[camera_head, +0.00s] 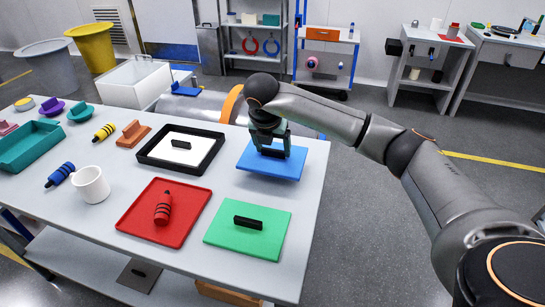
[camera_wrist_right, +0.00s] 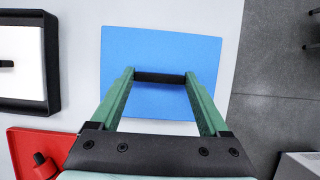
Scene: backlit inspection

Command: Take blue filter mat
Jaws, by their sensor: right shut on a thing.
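The blue filter mat (camera_head: 262,166) is a flat blue sheet with a black bar handle, near the far right corner of the table. My right gripper (camera_head: 274,150) is above it and shut on the black handle. In the right wrist view the green fingers of the gripper (camera_wrist_right: 160,78) meet the two ends of the handle, and the blue mat (camera_wrist_right: 160,45) spreads out beneath. I cannot tell whether the mat rests on the table or is slightly raised. My left gripper is not in view.
A white mat in a black tray (camera_head: 155,163) is to the left. A white mug (camera_head: 92,185) and a teal tray (camera_head: 22,160) are further left. The table's right edge is close.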

